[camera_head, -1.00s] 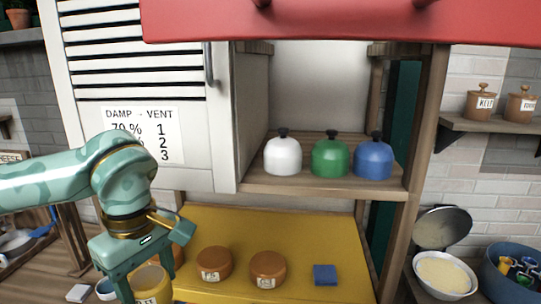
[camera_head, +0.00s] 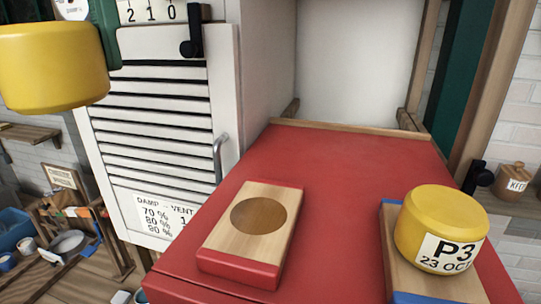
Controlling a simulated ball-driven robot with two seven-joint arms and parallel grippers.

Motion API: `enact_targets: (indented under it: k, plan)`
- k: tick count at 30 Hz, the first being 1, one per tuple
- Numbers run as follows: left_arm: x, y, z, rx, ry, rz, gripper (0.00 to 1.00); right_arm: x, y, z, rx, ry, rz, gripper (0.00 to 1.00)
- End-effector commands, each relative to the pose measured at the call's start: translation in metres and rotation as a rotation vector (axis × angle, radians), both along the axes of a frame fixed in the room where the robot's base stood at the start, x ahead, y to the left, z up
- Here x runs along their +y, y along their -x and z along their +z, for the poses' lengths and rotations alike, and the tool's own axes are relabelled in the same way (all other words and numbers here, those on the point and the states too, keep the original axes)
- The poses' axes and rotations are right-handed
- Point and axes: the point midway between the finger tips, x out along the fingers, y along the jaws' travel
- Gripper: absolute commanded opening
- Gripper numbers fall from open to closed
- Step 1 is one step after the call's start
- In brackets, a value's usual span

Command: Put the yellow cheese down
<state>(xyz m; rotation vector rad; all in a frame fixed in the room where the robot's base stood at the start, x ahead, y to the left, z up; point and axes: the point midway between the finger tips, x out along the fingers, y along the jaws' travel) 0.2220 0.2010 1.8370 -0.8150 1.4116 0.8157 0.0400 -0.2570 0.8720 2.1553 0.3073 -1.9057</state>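A yellow cheese (camera_head: 52,68) hangs in the air at the upper left, close to the camera and in front of the white louvred door. A dark green finger of my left gripper (camera_head: 104,32) is against its right side; the rest of that gripper and arm is out of view or hidden. A second yellow cheese (camera_head: 440,228), labelled P3 23 OCT, stands on a wooden board with blue ends (camera_head: 412,282) at the right. A wooden board with red ends (camera_head: 226,242) carries a dark round patch and no cheese. My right gripper is not in view.
Both boards lie on a red shelf (camera_head: 336,172), with bare red surface between and behind them. The louvred door (camera_head: 160,110) with a handle stands at the left. A wooden post (camera_head: 500,85) rises at the right, near a lidded pot (camera_head: 514,180).

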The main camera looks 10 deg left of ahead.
Motion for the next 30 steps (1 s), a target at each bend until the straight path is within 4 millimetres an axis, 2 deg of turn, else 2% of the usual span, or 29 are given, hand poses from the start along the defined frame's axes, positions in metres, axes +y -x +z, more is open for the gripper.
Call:
enact_targets:
  k: [5, 8, 13, 18, 26, 30]
  plan:
    - [-0.023, -0.012, -0.012, 0.007, -0.002, 0.018, 0.26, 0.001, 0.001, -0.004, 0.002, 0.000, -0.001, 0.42]
    - [-0.042, -0.024, -0.023, 0.007, -0.002, 0.017, 0.26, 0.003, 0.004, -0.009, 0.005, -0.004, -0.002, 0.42]
    - [-0.076, -0.045, -0.039, 0.008, -0.001, 0.015, 0.26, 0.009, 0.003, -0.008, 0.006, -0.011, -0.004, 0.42]
    - [-0.098, -0.060, -0.071, 0.007, -0.002, 0.016, 0.26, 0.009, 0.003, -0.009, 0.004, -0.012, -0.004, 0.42]
    - [-0.114, -0.070, -0.093, 0.004, 0.000, 0.019, 0.26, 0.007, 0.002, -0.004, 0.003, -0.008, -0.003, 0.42]
    - [-0.117, -0.072, -0.113, 0.005, -0.002, 0.016, 0.26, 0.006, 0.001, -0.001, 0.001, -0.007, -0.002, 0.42]
